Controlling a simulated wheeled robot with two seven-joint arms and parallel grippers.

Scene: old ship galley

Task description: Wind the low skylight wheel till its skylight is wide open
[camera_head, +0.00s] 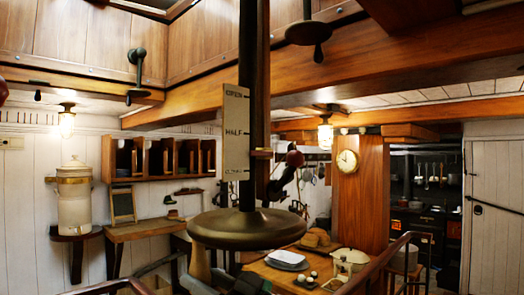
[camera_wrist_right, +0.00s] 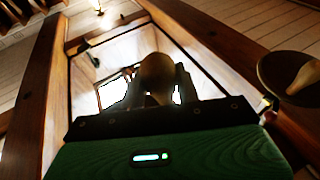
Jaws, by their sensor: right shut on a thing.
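The low skylight wheel (camera_head: 240,229) is a wide bronze-brown disc low in the head view, on a dark vertical shaft. A pale tapered handle (camera_head: 200,262) hangs below its left side. An upright plate (camera_head: 236,132) beside the shaft is marked from open through half to closed; a brass pointer (camera_head: 262,153) sits a little below half. My right gripper (camera_head: 206,280) shows only in part under the wheel, dark and hard to make out. In the right wrist view its dark fingers (camera_wrist_right: 157,90) are shut around a rounded brown knob (camera_wrist_right: 157,68), apparently the wheel's handle. My left gripper is not seen.
A smaller wheel (camera_head: 310,33) hangs from the beam at upper right, and a crank (camera_head: 137,70) hangs at upper left. A dark crank with a reddish knob (camera_head: 295,158) is right of the shaft. A laid table (camera_head: 262,272) stands behind.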

